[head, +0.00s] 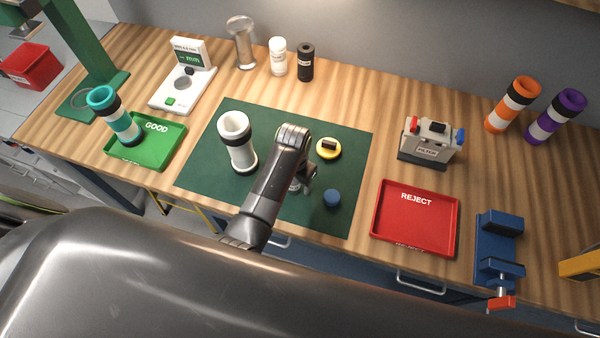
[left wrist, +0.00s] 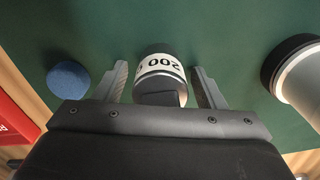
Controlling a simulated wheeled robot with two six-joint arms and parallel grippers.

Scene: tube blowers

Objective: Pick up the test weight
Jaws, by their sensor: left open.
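The test weight (left wrist: 160,72) is a metal cylinder with a white label band reading "200". It stands on the dark green mat (head: 215,150) and is centred between the two fingers of my left gripper (left wrist: 158,80) in the left wrist view. The fingers are spread, with a gap on each side of the weight. In the head view, my left gripper (head: 303,183) hangs over the mat's middle, and its arm hides most of the weight. My right gripper is not in view.
A white tube (head: 237,142) stands left of my gripper. The red REJECT tray (head: 415,215) is further right; the green GOOD tray (head: 165,150) holding a teal tube (head: 115,117) is left.

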